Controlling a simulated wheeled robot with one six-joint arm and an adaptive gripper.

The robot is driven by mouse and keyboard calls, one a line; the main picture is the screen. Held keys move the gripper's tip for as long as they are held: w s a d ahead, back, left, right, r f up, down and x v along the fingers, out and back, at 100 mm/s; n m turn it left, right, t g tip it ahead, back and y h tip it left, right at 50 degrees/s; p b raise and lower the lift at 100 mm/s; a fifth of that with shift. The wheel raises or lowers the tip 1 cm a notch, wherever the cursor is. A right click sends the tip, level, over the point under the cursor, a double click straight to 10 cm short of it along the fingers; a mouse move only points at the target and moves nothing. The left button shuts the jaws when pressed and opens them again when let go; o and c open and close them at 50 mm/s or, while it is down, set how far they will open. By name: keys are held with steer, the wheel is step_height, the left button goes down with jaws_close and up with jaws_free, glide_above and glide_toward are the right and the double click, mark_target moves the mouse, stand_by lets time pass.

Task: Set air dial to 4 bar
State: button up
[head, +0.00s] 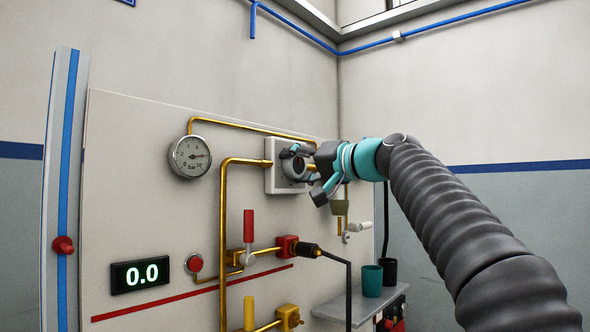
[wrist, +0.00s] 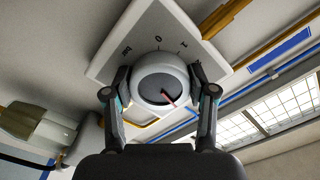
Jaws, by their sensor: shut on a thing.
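The air dial, a round grey knob (head: 293,168), sits on a square white plate (head: 271,181) on the panel. In the wrist view the knob (wrist: 150,68) has a dark face with a red pointer line towards the lower right.
Brass pipes (head: 224,215) run over the panel around the dial. Below are a red-handled valve (head: 249,225), a red button (head: 194,263) and a display (head: 140,274) reading 0.0. A shelf (head: 340,309) holds a teal cup (head: 372,281) and a black cup (head: 388,271).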

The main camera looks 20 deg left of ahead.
steer(key=shift+n, duration=1)
steer(key=o, duration=1.2)
steer(key=shift+c, duration=0.2)
steer(key=v, duration=1.2)
steer(key=shift+w, duration=0.1)
